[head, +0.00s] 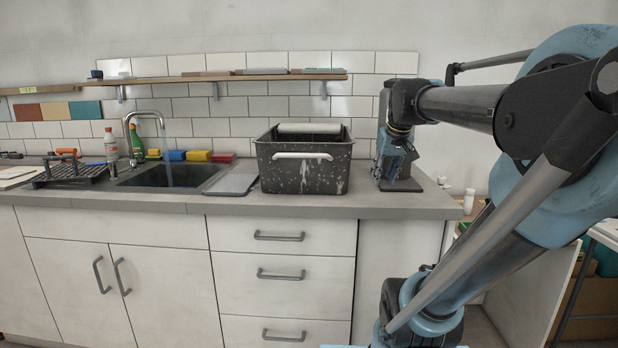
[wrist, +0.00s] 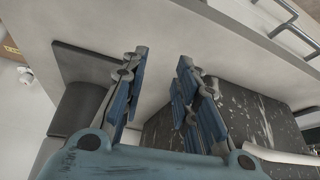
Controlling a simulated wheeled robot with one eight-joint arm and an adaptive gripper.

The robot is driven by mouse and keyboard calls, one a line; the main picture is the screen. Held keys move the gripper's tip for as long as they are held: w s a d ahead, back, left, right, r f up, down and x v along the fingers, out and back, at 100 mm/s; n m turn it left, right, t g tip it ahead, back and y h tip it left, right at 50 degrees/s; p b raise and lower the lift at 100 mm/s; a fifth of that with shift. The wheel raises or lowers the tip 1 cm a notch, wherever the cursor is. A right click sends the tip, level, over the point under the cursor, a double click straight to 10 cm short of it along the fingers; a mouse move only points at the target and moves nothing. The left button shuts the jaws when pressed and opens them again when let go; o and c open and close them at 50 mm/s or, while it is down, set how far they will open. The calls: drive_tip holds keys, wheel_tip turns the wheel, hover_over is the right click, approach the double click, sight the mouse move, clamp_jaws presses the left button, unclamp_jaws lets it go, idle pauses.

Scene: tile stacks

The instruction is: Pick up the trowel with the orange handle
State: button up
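I cannot make out a whole trowel in either view. A small orange-red handle-like thing (head: 66,152) shows at the dark dish rack on the far left of the counter in the head view. It is too small to tell whether it is the trowel's handle. My gripper (head: 392,172) points down over the right end of the counter, beside the black tub and far from the rack. The wrist view shows my gripper (wrist: 158,75) with its fingers apart and nothing between them.
The paint-splashed black tub (head: 303,177) stands left of my gripper; it also shows in the wrist view (wrist: 245,110). A sink (head: 170,175) with running water, bottles and coloured sponges (head: 198,156) lie farther left. The dish rack (head: 72,172) is beyond. A shelf (head: 215,78) hangs above.

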drive_tip(key=w+a+r+n+t+y, duration=0.1)
drive_tip(key=w+a+r+t, duration=0.2)
drive_tip(key=w+r, duration=0.8)
drive_tip(key=w+a+n+g+y, duration=0.1)
drive_tip(key=w+a+g, duration=0.2)
drive_tip(key=a, duration=0.5)
drive_tip(key=w+a+g+y, duration=0.1)
drive_tip(key=w+a+g, duration=0.15)
drive_tip(key=a, duration=0.65)
drive_tip(key=shift+t, duration=0.25)
drive_tip(key=x, duration=1.7)
drive_tip(key=shift+w+d+f, duration=0.3)
drive_tip(key=shift+f, duration=0.1)
drive_tip(key=shift+c, duration=0.6)
clamp_jaws()
